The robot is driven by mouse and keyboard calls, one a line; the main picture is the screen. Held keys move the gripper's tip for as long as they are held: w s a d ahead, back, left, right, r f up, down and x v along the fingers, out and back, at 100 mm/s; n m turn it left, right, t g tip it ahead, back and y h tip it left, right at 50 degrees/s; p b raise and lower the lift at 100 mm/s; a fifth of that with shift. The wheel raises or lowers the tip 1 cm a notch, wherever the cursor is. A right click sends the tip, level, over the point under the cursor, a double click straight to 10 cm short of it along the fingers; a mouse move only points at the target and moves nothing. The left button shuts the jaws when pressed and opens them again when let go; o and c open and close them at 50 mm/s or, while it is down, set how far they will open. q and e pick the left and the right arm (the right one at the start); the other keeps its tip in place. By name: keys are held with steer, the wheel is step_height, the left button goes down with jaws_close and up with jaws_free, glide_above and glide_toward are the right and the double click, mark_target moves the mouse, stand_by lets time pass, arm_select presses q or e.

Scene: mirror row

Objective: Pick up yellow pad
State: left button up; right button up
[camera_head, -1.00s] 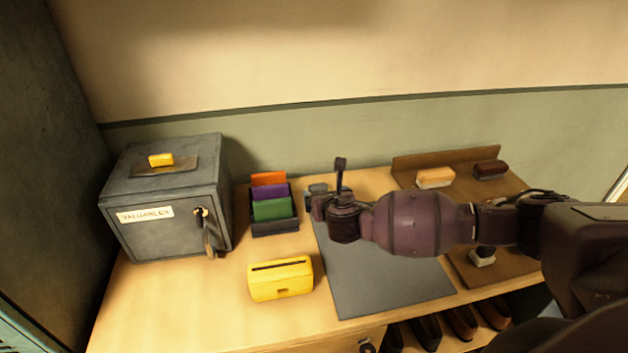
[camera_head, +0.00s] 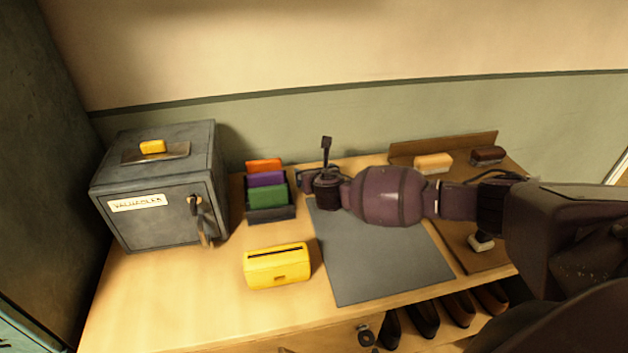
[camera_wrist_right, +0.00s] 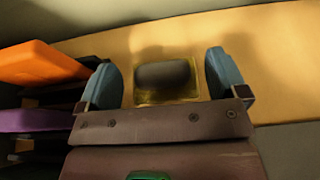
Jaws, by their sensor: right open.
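In the right wrist view, a small yellow-rimmed pad (camera_wrist_right: 165,98) with a dark oval middle lies on the wooden top. It sits between the two blue-grey fingers of my right gripper (camera_wrist_right: 166,82), which is open, one finger to each side. I cannot tell whether they touch it. In the head view my right gripper (camera_head: 310,180) is at the back of the counter, just right of the card holder, and hides this pad. A plain yellow block (camera_head: 153,147) rests on a plate on the grey safe. My left gripper is not in view.
A dark holder (camera_head: 270,214) with orange, purple and green cards stands close left of the gripper. A yellow slotted box (camera_head: 277,267) is at the front, beside a grey mat (camera_head: 385,265). The safe (camera_head: 155,220) is at left; brushes (camera_head: 433,162) stand on a brown board at right.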

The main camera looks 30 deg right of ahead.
steer(key=shift+w+d+f, duration=0.15)
steer(key=shift+w+f, duration=0.1)
steer(key=shift+w, duration=0.3)
steer(key=c, duration=0.7)
steer(key=shift+r, duration=0.1)
step_height(320, 180, up, 20)
steer(key=p, duration=0.2)
steer(key=shift+p, duration=0.35)
